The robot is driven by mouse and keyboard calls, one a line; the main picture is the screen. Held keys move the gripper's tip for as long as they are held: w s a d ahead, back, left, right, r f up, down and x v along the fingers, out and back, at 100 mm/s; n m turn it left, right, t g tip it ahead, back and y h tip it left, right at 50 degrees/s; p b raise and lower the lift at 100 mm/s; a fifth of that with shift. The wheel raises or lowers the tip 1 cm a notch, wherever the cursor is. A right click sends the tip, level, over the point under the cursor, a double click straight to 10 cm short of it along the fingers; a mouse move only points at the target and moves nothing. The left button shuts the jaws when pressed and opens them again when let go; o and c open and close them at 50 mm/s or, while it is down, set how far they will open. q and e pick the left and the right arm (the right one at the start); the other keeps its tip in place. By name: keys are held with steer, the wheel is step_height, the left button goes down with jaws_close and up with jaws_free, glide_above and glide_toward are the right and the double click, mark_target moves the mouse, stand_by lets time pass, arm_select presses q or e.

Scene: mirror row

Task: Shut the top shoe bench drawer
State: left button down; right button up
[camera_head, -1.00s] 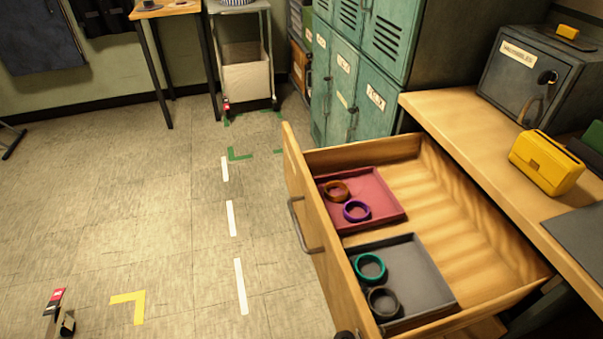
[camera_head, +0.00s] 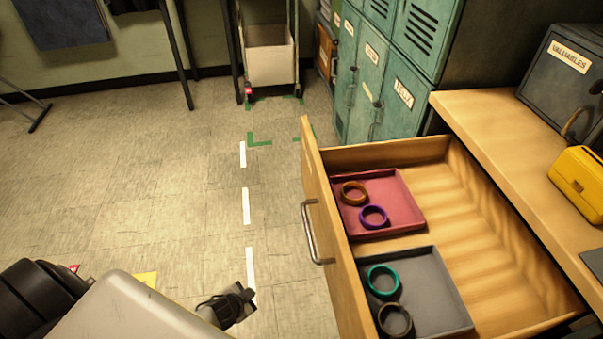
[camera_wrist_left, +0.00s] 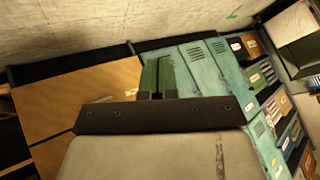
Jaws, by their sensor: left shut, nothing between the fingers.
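The wooden drawer (camera_head: 335,235) is pulled far out of the bench (camera_head: 500,130) in the head view. Its metal bar handle (camera_head: 313,235) is on the front panel, facing left. Inside lie a red tray (camera_head: 400,212) with an orange and a purple ring, and a grey tray (camera_head: 435,295) with a teal and a dark ring. My left gripper (camera_head: 240,297) is left of the drawer front, apart from the handle. In the left wrist view its fingers (camera_wrist_left: 157,78) are together and empty. Wooden panels show there at left; I cannot tell which is the drawer. My right gripper is not seen.
Green lockers (camera_head: 375,75) stand behind the drawer. A yellow box (camera_head: 580,180) and a dark safe (camera_head: 570,75) sit on the bench top. A white bin (camera_head: 270,60) stands at the back. The floor left of the drawer is clear.

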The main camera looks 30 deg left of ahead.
arm_select(q)
steer(key=w+a+r+m+t+h, duration=0.2)
steer(key=w+a+r+m+t, duration=0.15)
steer(key=w+r, duration=0.75)
steer(key=m+g+h, duration=0.3)
steer(key=m+h, duration=0.5)
steer(key=m, duration=0.7)
glide_toward(308, 180)
steer(key=w+a, duration=0.2)
steer(key=a, duration=0.1)
steer(key=s+a+r+m+g+y, duration=0.1)
steer(key=s+r+m+g+y, duration=0.15)
steer(key=s+r+m, duration=0.2)
steer(key=shift+g, duration=0.4)
steer(key=x, duration=0.3)
steer(key=w+r+x, duration=0.1)
steer(key=x, duration=0.3)
steer(key=d+b+x, duration=0.1)
steer(key=x, duration=0.3)
steer(key=shift+w+d+r, duration=0.2)
steer(key=shift+w, duration=0.1)
steer(key=shift+w+d, duration=0.4)
steer(key=shift+d, duration=0.1)
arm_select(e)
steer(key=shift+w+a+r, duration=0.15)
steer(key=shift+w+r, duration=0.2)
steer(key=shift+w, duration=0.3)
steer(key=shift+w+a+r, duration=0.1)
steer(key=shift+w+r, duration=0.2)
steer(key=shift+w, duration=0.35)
